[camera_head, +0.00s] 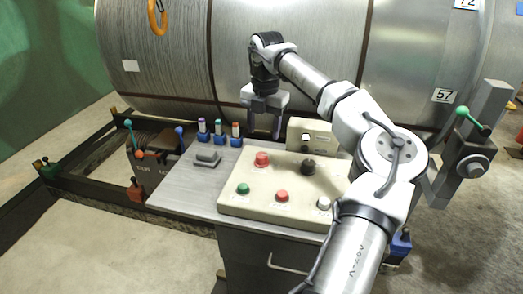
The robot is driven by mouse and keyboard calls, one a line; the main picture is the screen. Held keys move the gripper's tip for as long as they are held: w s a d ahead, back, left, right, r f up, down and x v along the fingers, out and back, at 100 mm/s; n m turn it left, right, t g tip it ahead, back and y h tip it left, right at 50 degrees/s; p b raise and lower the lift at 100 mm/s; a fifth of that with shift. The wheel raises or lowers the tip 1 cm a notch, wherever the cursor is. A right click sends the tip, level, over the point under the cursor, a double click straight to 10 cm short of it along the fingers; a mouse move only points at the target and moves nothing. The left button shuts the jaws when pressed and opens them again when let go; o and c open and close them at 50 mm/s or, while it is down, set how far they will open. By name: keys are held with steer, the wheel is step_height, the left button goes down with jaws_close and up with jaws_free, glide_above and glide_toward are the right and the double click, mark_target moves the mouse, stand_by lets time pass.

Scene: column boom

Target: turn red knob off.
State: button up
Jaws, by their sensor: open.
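A cream control panel (300,212) lies on a grey metal bench. A larger red knob (262,159) sits near its back left, and a smaller red knob or button (282,196) sits near its front middle. I cannot tell from this view which way either is turned. My gripper (265,131) points down with its fingers apart and nothing between them. In the picture it appears above and behind the larger red knob, not touching it.
The panel also has a black knob (308,166), a green button (243,188) and a pale button (323,203). A cream box (311,134) stands behind it. Several coloured-topped holders (219,132) and a grey block (207,158) are left. A large metal tank (180,60) is behind.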

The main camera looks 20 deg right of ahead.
mark_target(262, 155)
steer(key=f, duration=0.4)
steer(key=f+p, duration=0.1)
steer(key=f, duration=0.3)
steer(key=shift+w+a+f, duration=0.1)
steer(key=shift+a+f, duration=0.1)
steer(key=shift+f, duration=0.15)
steer(key=c, duration=1)
